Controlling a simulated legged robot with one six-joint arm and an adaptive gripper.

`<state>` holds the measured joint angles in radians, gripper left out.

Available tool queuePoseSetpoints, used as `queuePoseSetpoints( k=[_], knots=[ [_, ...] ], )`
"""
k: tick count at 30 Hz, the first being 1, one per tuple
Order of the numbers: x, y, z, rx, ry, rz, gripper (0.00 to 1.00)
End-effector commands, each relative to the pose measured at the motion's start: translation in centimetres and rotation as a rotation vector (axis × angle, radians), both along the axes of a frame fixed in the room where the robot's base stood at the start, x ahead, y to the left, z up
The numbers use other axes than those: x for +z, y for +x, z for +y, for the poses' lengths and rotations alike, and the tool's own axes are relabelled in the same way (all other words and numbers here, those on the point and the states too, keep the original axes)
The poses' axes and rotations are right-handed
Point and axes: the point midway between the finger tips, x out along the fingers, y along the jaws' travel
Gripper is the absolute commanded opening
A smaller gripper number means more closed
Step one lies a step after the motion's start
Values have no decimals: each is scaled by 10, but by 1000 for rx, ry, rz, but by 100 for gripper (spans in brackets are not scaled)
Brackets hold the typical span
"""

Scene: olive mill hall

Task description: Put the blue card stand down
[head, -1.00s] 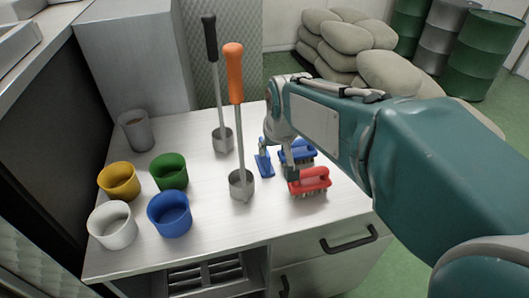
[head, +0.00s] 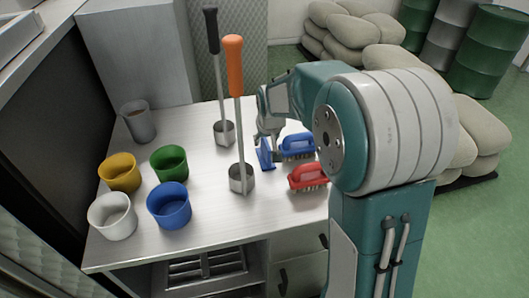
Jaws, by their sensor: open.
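The blue card stand (head: 265,159) is on the white tabletop, to the right of the ladle with the orange handle and to the left of the blue brush. My gripper (head: 267,140) is just above and behind it, pointing down. The gripper is open, and its fingertips are small and partly hidden, so I cannot tell whether they touch the stand. The stand's upper part is partly covered by the gripper.
The ladles with orange (head: 234,68) and black (head: 212,30) handles rise beside my gripper. A blue brush (head: 298,146) and a red brush (head: 306,176) lie to the right. Yellow (head: 120,173), green (head: 169,164), white (head: 112,217), blue (head: 169,206) and grey (head: 139,123) cups stand left.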

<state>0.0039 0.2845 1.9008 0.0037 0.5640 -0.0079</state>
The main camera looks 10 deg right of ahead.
Motion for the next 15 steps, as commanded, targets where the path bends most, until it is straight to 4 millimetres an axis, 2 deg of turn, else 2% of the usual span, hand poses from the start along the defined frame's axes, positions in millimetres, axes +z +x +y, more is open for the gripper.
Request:
queuePoseSetpoints(
  k=[9,15],
  knots=[
    [-40,14,2,0,0,3,57],
    [-50,19,2,0,0,-1,57]
  ],
)
